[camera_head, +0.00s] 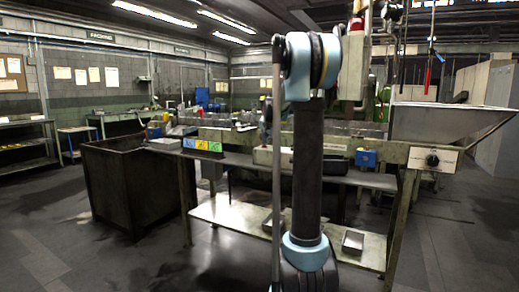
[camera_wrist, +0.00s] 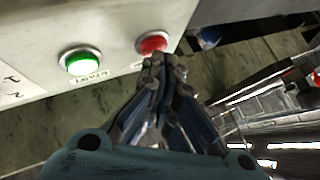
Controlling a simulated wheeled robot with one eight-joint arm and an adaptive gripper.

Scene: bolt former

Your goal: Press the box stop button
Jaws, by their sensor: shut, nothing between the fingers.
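In the wrist view a pale control box (camera_wrist: 105,20) fills the top left. My gripper (camera_wrist: 163,66) is shut and empty. Its tips appear just below the red button in the picture; I cannot tell whether they touch it. In the head view my arm stands in front of a pale upright box (camera_head: 353,68), and my gripper cannot be made out.
A long workbench (camera_head: 240,160) with a lower shelf spans the middle. A dark bin (camera_head: 120,185) stands left of it. A metal hopper (camera_head: 445,122) and a box with a black knob (camera_head: 432,160) are at the right. Floor at front left is clear.

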